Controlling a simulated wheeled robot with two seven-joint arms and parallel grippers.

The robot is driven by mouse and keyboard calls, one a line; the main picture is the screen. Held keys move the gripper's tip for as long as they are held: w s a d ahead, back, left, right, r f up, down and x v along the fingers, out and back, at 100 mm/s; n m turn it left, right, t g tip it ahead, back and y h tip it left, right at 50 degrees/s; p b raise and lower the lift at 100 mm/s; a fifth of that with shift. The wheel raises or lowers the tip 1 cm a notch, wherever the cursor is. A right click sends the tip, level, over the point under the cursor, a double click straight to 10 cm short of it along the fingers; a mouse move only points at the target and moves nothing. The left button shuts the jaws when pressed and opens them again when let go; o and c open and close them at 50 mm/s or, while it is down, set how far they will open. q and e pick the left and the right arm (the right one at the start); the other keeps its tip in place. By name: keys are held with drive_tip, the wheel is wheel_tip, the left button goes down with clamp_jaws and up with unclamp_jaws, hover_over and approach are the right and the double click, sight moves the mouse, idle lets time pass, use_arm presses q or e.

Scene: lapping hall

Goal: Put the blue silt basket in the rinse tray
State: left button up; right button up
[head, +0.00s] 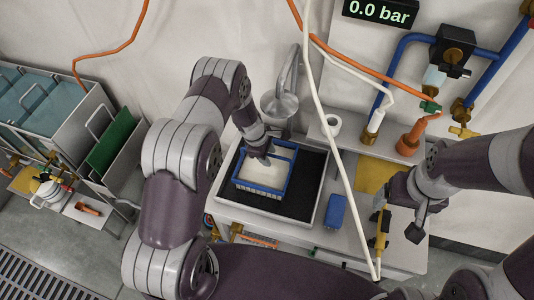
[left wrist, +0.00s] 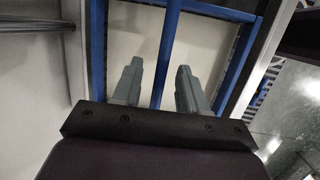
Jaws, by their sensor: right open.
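The blue silt basket (head: 288,178), a blue open frame with a pale inside and a bar across it, is over the black floor of the light-rimmed tray (head: 317,203), probably the rinse tray, left of its middle. I cannot tell whether it touches the floor. My left gripper (head: 264,158) is at the basket's bar. In the left wrist view its two fingers (left wrist: 160,75) stand apart on either side of the blue bar (left wrist: 168,40), with gaps showing. My right gripper (head: 399,222) is open at the bench's right, by a brass-coloured fitting (head: 382,238).
A white hose (head: 335,150) hangs across the bench right of the tray. A blue block (head: 336,211) lies beside the tray. A metal funnel-like vessel (head: 279,106) and a white ring (head: 331,124) stand behind. Pipes and an orange fitting (head: 410,138) are at the back right.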

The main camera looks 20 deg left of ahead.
use_arm(q)
drive_tip(key=shift+s+a+r, duration=0.1)
drive_tip(key=shift+s, duration=0.05)
drive_tip(key=shift+a+r, duration=0.15)
drive_tip(key=shift+r, duration=0.05)
drive_tip(key=b+v, duration=0.1)
drive_tip(key=v, duration=0.6)
